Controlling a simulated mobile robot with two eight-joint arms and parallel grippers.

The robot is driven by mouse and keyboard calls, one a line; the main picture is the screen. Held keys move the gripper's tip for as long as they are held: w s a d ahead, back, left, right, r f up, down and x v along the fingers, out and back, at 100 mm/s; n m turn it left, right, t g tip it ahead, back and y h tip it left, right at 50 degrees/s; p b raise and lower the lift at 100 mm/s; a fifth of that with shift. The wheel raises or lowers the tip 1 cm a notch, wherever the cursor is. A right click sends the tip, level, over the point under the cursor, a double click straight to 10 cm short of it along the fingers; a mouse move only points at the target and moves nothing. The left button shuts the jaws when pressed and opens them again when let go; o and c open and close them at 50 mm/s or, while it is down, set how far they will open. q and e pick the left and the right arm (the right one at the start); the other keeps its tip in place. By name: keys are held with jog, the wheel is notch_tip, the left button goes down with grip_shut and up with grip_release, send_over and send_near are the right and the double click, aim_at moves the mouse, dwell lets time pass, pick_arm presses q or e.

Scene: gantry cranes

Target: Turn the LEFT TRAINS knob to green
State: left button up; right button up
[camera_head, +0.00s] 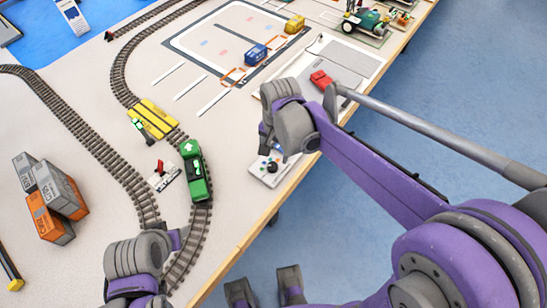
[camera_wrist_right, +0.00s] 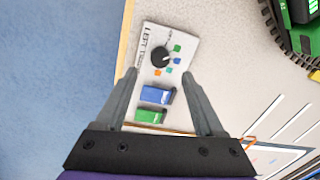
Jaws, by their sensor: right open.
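The LEFT TRAINS panel (camera_head: 262,180) is a small white board at the table's front edge. Its round black knob (camera_head: 272,167) shows clearly in the right wrist view (camera_wrist_right: 160,57), with small green, blue, teal and orange marks around one side. A pale mark shows on the knob, but I cannot tell which colour it points at.
Blue (camera_wrist_right: 157,95) and green (camera_wrist_right: 148,116) blocks lie between my right fingers, near the panel. A green locomotive (camera_head: 195,172) stands on the track left of the panel. A red piece (camera_head: 321,80) lies on a grey plate beyond my right wrist. Stacked containers (camera_head: 50,195) stand at the left.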

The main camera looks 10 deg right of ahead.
aim_at(275, 166)
jog(key=shift+s+d+r, duration=0.1)
jog(key=shift+r, duration=2.1)
